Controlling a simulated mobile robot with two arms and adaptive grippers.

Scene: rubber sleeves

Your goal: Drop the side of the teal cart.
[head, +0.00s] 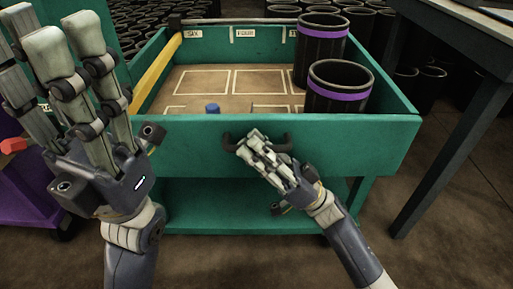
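The teal cart (190,140) stands in front of me with its near side panel upright. A dark handle (284,144) is fixed to the outer face of that panel. My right gripper (252,143) is at the handle, its fingers covering the handle's middle. Whether they are closed around the bar is hidden. My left gripper (62,45) is raised at the left, fingers extended and apart, with nothing in it. A small blue knob-like part (212,108) shows just behind the panel's top edge.
Two black sleeves with purple bands, a near one (336,97) and a far one (319,50), stand upright at the cart's right. A yellow bar (158,72) runs along its left side. A dark table (455,40) stands right; a purple cart (30,185) is left.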

